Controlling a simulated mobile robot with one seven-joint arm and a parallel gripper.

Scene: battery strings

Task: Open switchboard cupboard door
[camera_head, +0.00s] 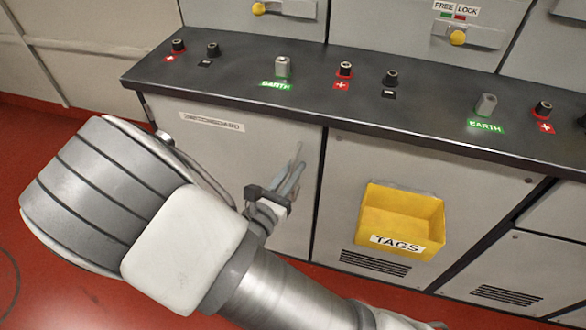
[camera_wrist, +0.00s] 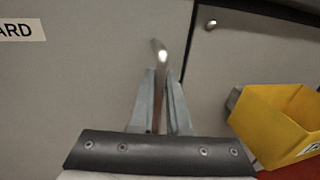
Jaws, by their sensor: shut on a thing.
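The cupboard door (camera_head: 225,150) is a pale grey panel under the dark counter, with a label plate (camera_head: 212,121) near its top left. The label's end reads "ARD" in the wrist view (camera_wrist: 20,30). The door looks flush with the cabinet front. A thin metal handle (camera_head: 299,152) stands near the door's right edge. It also shows in the wrist view (camera_wrist: 159,52), its upper end rising above my fingers. My gripper (camera_head: 292,179) is shut on the handle, with one finger on each side (camera_wrist: 160,100). The handle's lower part is hidden between the fingers.
A yellow TAGS bin (camera_head: 402,222) hangs on the panel to the right, close to my gripper in the wrist view (camera_wrist: 280,125). The dark counter (camera_head: 240,79) with terminals and EARTH posts juts out above the door. Red floor (camera_head: 90,290) is open at the left.

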